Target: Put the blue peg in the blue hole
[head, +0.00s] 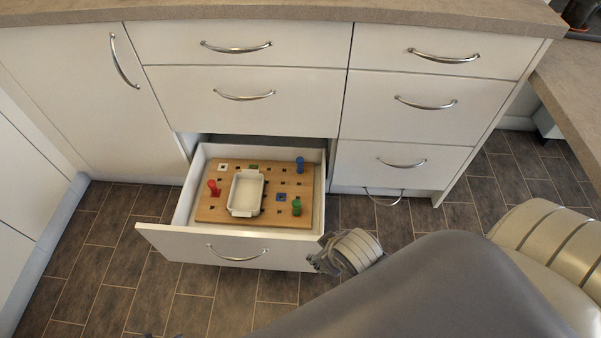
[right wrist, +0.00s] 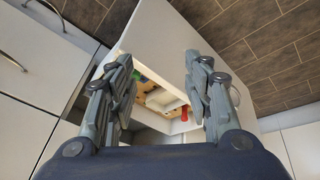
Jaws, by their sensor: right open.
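A wooden peg board (head: 208,213) lies in an open bottom drawer. The blue peg (head: 300,164) stands upright at its back right corner. The blue square marking the blue hole (head: 280,197) is at the right, just behind the green peg (head: 296,207). A red peg (head: 213,187) stands at the left. My right gripper (head: 322,256) is outside the drawer, by its front right corner. In the right wrist view its fingers (right wrist: 158,58) are spread and empty, with part of the board beyond them; I cannot make out the blue peg there. My left gripper is not in view.
A white tray (head: 233,209) sits on the middle of the board. The drawer front (head: 180,242) and side walls stand around the board. Closed drawers (head: 245,95) are above it. The tiled floor in front is clear.

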